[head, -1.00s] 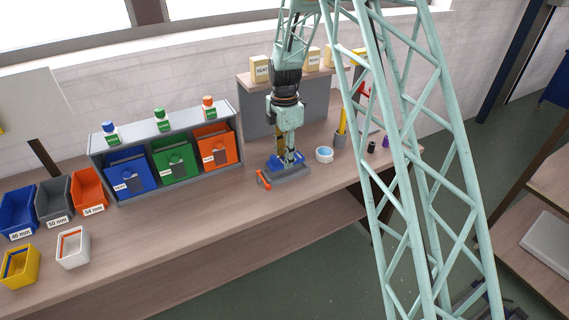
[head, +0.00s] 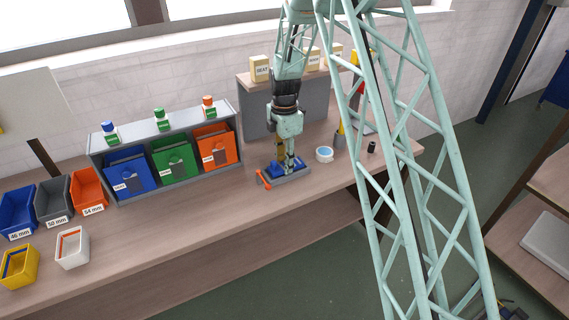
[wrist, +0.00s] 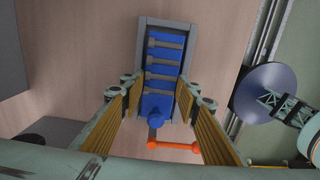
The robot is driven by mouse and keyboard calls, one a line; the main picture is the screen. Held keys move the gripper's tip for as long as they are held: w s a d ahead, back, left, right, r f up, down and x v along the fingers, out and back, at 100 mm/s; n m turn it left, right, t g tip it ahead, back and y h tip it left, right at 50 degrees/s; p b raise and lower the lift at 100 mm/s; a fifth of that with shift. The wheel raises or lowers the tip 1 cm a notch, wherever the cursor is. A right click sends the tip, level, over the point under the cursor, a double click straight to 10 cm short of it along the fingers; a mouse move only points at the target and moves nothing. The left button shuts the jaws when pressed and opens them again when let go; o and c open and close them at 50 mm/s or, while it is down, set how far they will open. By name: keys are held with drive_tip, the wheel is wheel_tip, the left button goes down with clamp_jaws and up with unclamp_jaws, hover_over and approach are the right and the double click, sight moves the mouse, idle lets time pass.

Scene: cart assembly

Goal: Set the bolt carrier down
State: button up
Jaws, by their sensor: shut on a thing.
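The bolt carrier, which I take to be the blue part with grey crossbars (wrist: 163,70), lies within a grey rectangular holder (wrist: 142,45) in the wrist view. A round blue knob (wrist: 153,106) stands at its near end. My gripper (wrist: 157,92) has its yellow-padded fingers on either side of the knob and is shut on the carrier; exact finger contact is unclear. In the head view my gripper (head: 287,158) points down over the carrier, whose blue (head: 279,167) shows at the holder (head: 292,177). Whether the carrier rests fully on the holder's floor is unclear.
An orange handle (head: 264,180) sticks out at the holder's near left side. A rack with blue, green and orange bins (head: 174,158) stands left. The bench front (head: 200,223) is clear.

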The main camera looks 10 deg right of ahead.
drive_tip(key=shift+s+f+b, duration=0.25)
drive_tip(key=shift+f+b, duration=0.1)
drive_tip(key=shift+f, duration=0.35)
drive_tip(key=o, duration=1)
drive_tip(key=shift+w+f, duration=0.1)
drive_tip(key=shift+f, duration=0.1)
drive_tip(key=shift+c, duration=0.2)
drive_tip(key=shift+r, duration=0.1)
drive_tip(key=shift+w+r, duration=0.1)
drive_tip(key=shift+r, duration=0.15)
drive_tip(key=shift+r+p, duration=0.45)
drive_tip(key=shift+r, duration=0.15)
wheel_tip(320, 180, up, 12)
drive_tip(key=shift+p, duration=0.4)
